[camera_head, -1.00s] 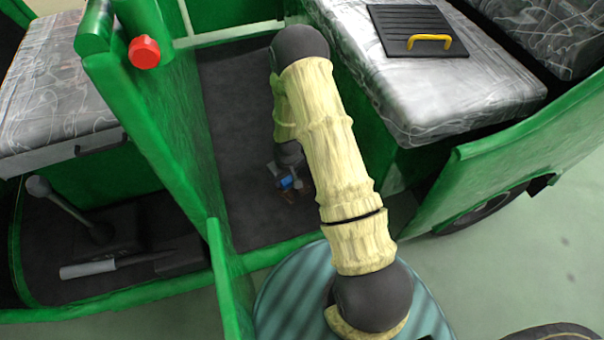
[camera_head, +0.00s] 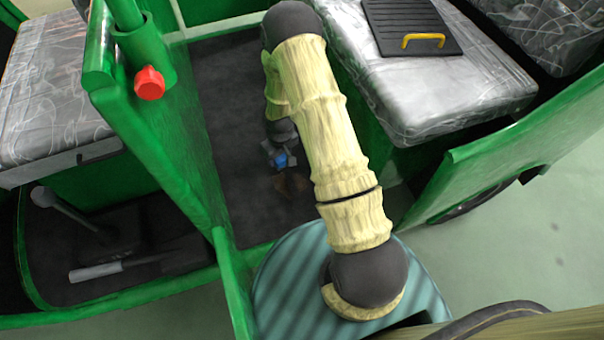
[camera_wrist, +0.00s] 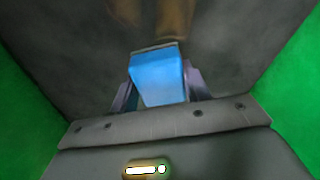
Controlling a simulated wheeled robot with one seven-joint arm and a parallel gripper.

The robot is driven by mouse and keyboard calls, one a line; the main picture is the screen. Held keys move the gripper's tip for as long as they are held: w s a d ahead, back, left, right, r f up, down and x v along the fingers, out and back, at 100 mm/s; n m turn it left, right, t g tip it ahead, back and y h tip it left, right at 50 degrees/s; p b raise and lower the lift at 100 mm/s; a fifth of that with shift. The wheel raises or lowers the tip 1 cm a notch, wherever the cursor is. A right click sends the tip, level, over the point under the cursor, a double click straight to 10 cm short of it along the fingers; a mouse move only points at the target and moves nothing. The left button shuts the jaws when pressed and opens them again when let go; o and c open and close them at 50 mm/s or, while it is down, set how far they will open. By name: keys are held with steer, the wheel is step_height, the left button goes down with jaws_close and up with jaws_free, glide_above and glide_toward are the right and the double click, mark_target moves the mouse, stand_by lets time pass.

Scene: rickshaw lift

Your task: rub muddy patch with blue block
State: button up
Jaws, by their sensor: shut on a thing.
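My gripper (camera_head: 279,158) is shut on the blue block (camera_wrist: 158,76), which sits between the two fingers in the wrist view. The blue block also shows small in the head view (camera_head: 280,160), low over the dark floor of the rickshaw. The muddy patch (camera_head: 292,184) is a brown smear on that floor, just nearer the camera than the block. In the wrist view the brown muddy patch (camera_wrist: 174,18) lies beyond the block's far end at the top edge. I cannot tell whether the block touches the floor.
Green walls stand close on both sides of the dark floor (camera_head: 225,100). A grey seat (camera_head: 435,100) with a black yellow-handled panel (camera_head: 410,25) is on the right. A red knob (camera_head: 149,83) sits on the left green post. A lever (camera_head: 65,210) stands at far left.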

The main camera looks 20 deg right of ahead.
steer(key=shift+a+r+p, duration=0.1)
steer(key=shift+r+p, duration=0.95)
steer(key=shift+r, duration=0.55)
steer(key=shift+w, duration=0.1)
